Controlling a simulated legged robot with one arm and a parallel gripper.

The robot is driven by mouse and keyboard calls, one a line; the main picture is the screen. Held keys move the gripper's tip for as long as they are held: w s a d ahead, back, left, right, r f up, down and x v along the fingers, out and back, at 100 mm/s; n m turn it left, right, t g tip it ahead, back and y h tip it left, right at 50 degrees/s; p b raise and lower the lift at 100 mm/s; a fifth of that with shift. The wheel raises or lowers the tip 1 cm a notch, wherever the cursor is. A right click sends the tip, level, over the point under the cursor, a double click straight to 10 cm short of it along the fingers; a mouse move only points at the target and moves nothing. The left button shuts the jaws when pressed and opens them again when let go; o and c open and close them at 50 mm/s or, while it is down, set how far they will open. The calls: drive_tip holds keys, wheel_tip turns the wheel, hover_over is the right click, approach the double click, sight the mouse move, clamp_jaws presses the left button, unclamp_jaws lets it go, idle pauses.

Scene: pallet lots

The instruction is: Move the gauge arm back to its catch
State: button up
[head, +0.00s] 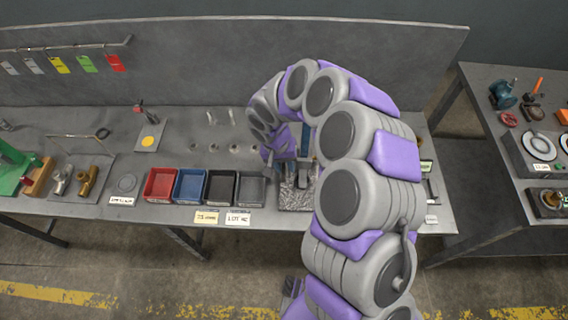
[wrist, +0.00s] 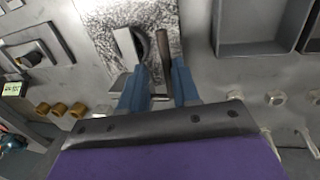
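A speckled granite-like plate (head: 297,197) stands at the front of the bench, right of the bins; it also shows at the top of the wrist view (wrist: 195,40). On it in the wrist view are a dark upright rod (wrist: 163,50), seemingly the gauge arm, and a pale block with a dark curved part (wrist: 130,46). My gripper (wrist: 160,75) reaches over the plate with its blue fingers apart. The rod's lower end appears between them, nearer the right finger; I cannot tell whether it touches. I cannot make out the catch. My arm hides much of the plate in the head view.
Red (head: 160,184), blue (head: 189,186), black (head: 221,187) and grey (head: 251,188) bins line the front edge left of the plate. A small display device (wrist: 14,88) is on the plate's other side. A second bench (head: 490,150) stands right, across a gap.

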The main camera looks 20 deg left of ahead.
drive_tip(key=shift+a+f, duration=0.15)
drive_tip(key=shift+a, duration=0.5)
clamp_jaws()
drive_tip(key=shift+d, duration=0.25)
drive_tip(key=shift+a, duration=0.1)
wheel_tip(320, 180, up, 16)
drive_tip(key=p, duration=0.6)
drive_tip(key=shift+w, duration=0.15)
drive_tip(key=shift+a, duration=0.1)
